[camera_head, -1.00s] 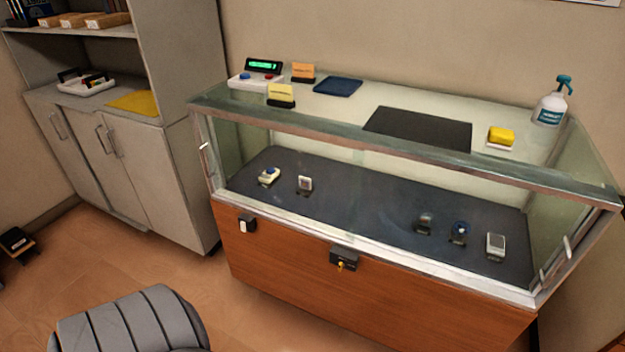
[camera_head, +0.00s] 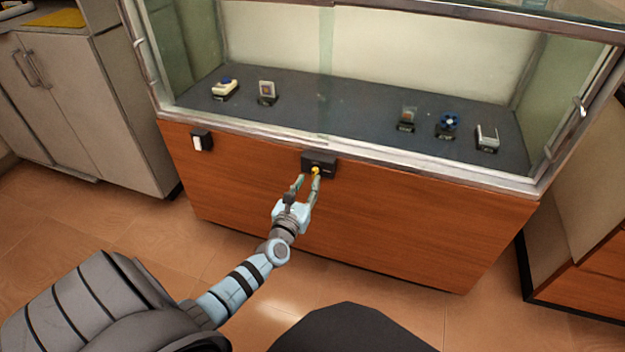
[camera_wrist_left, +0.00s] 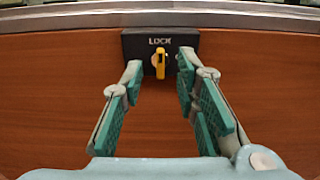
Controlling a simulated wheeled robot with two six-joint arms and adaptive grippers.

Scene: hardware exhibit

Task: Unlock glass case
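The glass case (camera_head: 350,215) has a brown wooden base and a glazed display on top. A black lock box (camera_head: 327,163) sits on the upper middle of its wooden front. In the left wrist view the lock box (camera_wrist_left: 188,42) bears the word LOCK and holds a yellow key (camera_wrist_left: 159,60), roughly upright. The key (camera_head: 315,171) also shows in the head view. My left gripper (camera_head: 308,180) is at the lock, its fingers pointing to the key. In the wrist view the gripper (camera_wrist_left: 158,75) is open, with one finger on each side of the key and gaps between. My right gripper is out of view.
A white switch in a black frame (camera_head: 202,140) is on the case front, left of the lock. Metal handles (camera_head: 580,108) are on the glass. Several small exhibits stand inside. A grey cabinet (camera_head: 85,105) is at left, wooden furniture (camera_head: 580,270) at right.

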